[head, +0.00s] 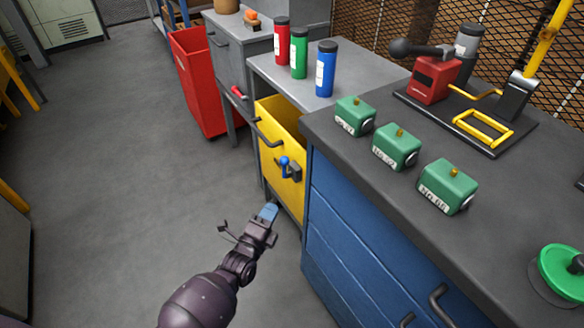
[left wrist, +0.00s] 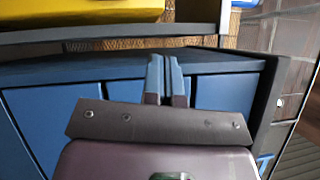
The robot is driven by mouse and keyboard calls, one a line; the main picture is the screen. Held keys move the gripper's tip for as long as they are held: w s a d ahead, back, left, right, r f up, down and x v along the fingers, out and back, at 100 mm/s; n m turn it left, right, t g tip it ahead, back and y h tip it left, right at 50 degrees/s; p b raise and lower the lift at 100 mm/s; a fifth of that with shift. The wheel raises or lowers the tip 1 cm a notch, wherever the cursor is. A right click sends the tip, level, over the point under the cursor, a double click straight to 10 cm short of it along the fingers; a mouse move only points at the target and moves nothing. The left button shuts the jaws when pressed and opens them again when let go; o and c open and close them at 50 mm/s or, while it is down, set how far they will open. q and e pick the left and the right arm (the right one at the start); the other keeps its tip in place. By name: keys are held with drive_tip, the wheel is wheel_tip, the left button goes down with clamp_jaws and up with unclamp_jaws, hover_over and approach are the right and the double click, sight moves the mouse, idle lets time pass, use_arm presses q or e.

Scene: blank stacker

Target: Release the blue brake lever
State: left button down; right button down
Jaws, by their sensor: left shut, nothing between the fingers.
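The blue brake lever (head: 285,166) has a rounded blue knob and sits on the front of the yellow bin (head: 283,119). My left gripper (head: 269,209) is shut and empty. In the head view it appears below and slightly left of the lever, apart from it. In the left wrist view, the shut blue-grey fingers (left wrist: 166,68) point up the picture. The yellow bin's edge shows at the top left (left wrist: 80,10), and the lever is not visible there. My right gripper is not in view.
The blue drawer cabinet (head: 345,215) stands right of the yellow bin. Its dark top carries several green blocks (head: 396,146) and a red device (head: 434,78). A red bin (head: 197,80) stands further back. Open grey floor (head: 120,180) lies left.

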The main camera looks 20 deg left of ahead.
use_arm(q)
wheel_tip(320, 180, down, 2)
drive_tip(key=f, duration=0.1)
drive_tip(key=b, duration=0.3)
approach(284, 173)
drive_tip(key=w+d+r, duration=0.3)
drive_tip(key=d, duration=0.2)
drive_tip(key=shift+m, duration=0.4)
drive_tip(key=w+a, duration=0.1)
drive_tip(key=w+a+r+b, duration=0.1)
drive_tip(key=w+a+r, duration=0.1)
drive_tip(key=shift+w, duration=0.25)
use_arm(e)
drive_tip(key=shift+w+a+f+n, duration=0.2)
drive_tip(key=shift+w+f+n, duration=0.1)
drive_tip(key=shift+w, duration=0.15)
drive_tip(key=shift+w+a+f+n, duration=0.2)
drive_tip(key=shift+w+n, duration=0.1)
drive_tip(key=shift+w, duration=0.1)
